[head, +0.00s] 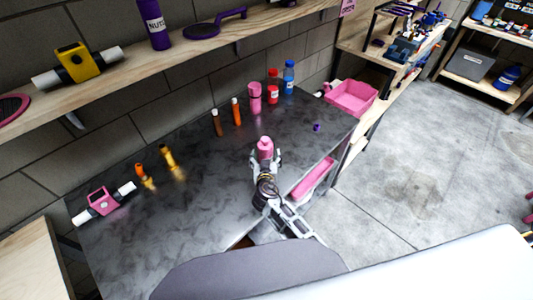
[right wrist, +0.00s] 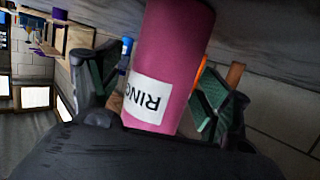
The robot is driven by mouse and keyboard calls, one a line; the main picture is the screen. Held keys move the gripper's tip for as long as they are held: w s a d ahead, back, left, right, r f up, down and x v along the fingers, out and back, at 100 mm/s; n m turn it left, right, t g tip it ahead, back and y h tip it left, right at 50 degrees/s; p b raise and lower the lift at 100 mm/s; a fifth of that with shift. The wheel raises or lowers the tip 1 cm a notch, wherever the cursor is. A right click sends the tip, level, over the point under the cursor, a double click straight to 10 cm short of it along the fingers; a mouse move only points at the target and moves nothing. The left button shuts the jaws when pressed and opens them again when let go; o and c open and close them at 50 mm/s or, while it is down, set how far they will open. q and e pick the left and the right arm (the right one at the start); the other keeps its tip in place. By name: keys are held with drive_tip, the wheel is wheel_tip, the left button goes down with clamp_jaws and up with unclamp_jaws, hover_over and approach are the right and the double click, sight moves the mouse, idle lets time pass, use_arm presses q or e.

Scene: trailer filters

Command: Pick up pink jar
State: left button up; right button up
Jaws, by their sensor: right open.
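A pink jar (head: 265,145) stands on the dark table, between the fingers of my right gripper (head: 266,158). In the right wrist view the pink jar (right wrist: 178,45) fills the middle and carries a white label reading "RING", partly cut by my gripper's body. My right gripper (right wrist: 155,95) is open, with one green-padded finger on each side of the jar. Whether either pad touches it I cannot tell. A second pink jar (head: 255,98) stands farther back on the table. My left gripper is not in view.
Orange and brown tubes (head: 237,112), a red bottle (head: 273,78) and a blue bottle (head: 288,77) stand behind. A pink bin (head: 352,97) is at the right. A pink-and-white device (head: 103,201) lies at the left edge. The table's middle left is clear.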

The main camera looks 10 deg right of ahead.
sight(265, 142)
drive_tip(key=shift+w+f, duration=0.1)
drive_tip(key=shift+w, duration=0.05)
drive_tip(key=shift+s, duration=0.2)
drive_tip(key=shift+w, duration=0.1)
drive_tip(key=shift+c, duration=1.2)
drive_tip(key=c, duration=0.9)
drive_tip(key=shift+r, duration=0.25)
drive_tip(key=shift+r, duration=4.9)
